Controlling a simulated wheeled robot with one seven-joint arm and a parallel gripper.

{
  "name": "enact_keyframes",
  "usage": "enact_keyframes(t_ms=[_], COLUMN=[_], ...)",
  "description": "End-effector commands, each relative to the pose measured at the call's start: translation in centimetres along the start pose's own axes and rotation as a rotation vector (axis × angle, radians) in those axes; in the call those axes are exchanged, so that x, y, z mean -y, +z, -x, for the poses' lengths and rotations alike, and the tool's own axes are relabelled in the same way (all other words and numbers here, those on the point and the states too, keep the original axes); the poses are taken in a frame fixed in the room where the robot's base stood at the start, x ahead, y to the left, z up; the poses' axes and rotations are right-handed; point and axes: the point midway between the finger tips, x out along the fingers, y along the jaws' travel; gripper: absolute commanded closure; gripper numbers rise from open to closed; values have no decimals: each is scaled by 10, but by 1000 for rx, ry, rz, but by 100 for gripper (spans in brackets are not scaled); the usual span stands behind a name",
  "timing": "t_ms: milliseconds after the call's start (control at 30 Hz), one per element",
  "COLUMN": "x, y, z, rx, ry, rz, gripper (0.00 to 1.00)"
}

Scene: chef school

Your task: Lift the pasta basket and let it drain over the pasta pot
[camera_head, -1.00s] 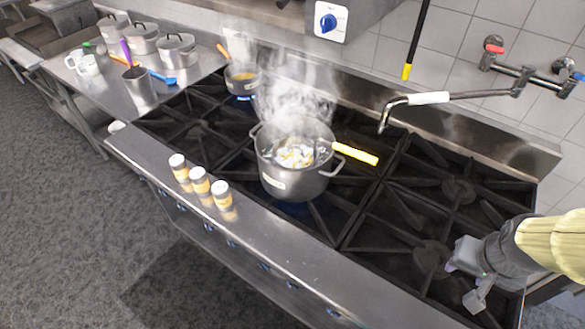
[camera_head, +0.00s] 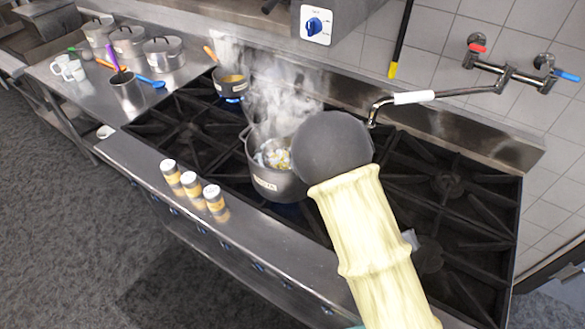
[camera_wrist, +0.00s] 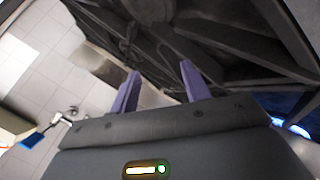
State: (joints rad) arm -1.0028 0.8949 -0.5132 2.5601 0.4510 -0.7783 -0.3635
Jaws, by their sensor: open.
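The grey pasta pot (camera_head: 262,183) stands on a stove burner and steams. Pale pasta in the basket (camera_head: 277,155) shows inside it. My arm covers the pot's right side, and the basket's yellow handle is hidden behind it. In the wrist view, my gripper (camera_wrist: 160,88) is open, its two purple fingers apart with nothing between them. Beyond the fingers are dark stove grates, with neither pot nor basket handle clearly visible there.
Several black grates (camera_head: 460,190) lie bare right of the pot. A tap (camera_head: 415,97) reaches over the stove behind it. Seasoning jars (camera_head: 192,186) line the front ledge. A smaller saucepan (camera_head: 232,86) steams at the back left. Blue flame (camera_wrist: 290,126) shows in the wrist view.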

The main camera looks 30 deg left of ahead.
Motion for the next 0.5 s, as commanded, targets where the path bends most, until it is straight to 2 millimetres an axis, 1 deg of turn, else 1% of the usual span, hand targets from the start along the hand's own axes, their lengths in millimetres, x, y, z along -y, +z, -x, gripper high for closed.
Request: enact_keyframes(t_ms=[33,167,267,367,400,500], x=[4,8,14,25,31,47], y=[-7,-34,-59,-88,-99,-121], z=[1,10,25,50,62,92], rx=[-51,-216,-364,-532,-604,-764], ry=[47,186,298,415,461,564], rz=[80,276,432,588,647,772], gripper=[53,53,53,53,53,53])
